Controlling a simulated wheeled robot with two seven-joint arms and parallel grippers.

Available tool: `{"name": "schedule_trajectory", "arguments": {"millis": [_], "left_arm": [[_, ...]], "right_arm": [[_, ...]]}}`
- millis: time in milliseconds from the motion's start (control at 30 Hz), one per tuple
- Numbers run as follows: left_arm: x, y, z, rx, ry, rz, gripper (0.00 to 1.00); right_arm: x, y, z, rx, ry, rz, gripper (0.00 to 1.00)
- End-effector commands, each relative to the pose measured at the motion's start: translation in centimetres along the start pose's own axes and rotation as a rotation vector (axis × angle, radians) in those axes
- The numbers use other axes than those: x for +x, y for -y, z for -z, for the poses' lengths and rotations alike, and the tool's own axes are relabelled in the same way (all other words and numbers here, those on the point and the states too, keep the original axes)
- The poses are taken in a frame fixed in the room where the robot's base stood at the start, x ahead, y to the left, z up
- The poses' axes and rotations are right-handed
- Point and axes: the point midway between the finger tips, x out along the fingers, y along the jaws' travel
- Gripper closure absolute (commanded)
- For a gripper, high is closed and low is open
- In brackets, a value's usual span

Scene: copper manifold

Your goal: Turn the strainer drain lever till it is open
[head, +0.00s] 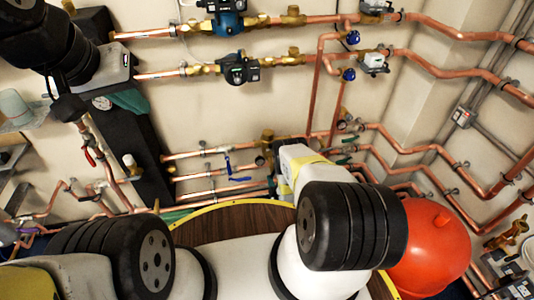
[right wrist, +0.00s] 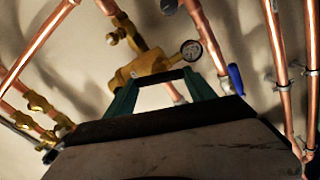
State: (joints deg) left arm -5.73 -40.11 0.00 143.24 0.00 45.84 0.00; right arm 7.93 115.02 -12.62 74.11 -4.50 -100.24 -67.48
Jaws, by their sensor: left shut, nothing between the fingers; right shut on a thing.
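My right gripper (right wrist: 164,77) is shut in the right wrist view, its two teal fingers meeting at dark tips. A brass fitting (right wrist: 150,65), seemingly the strainer, with a round gauge (right wrist: 191,50) is just beyond them. The strainer drain lever appears to be pinched between the tips; it is mostly hidden and I cannot read its angle. A blue handle (right wrist: 236,79) stands right of the fingers, apart from them. In the head view my right arm hides its gripper. My left gripper (head: 131,101) appears shut and empty at upper left, its teal fingers against the black column.
Copper pipes with pumps (head: 240,69) run along the back wall. Blue valve levers (head: 239,179) are left of my right forearm. A red vessel (head: 432,245) stands at lower right. A round wood-topped thing with a yellow rim (head: 230,222) is below. Copper pipes flank the right gripper closely.

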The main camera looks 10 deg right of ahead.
Motion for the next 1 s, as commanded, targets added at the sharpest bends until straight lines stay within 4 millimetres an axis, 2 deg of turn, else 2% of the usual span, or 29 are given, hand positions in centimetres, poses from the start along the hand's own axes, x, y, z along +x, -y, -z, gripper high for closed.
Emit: {"name": "schedule_trajectory", "arguments": {"millis": [200, 500, 1000], "left_arm": [[0.0, 0.0, 0.0, 0.0, 0.0, 0.0, 1.0], [0.0, 0.0, 0.0, 0.0, 0.0, 0.0, 1.0], [0.0, 0.0, 0.0, 0.0, 0.0, 0.0, 1.0]], "right_arm": [[0.01, 0.15, 0.17, -0.172, -0.004, 0.001, 0.77], [-0.04, 0.23, 0.05, -0.327, -0.001, 0.001, 0.77], [-0.05, 0.26, -0.01, -0.386, -0.001, 0.001, 0.77]]}}
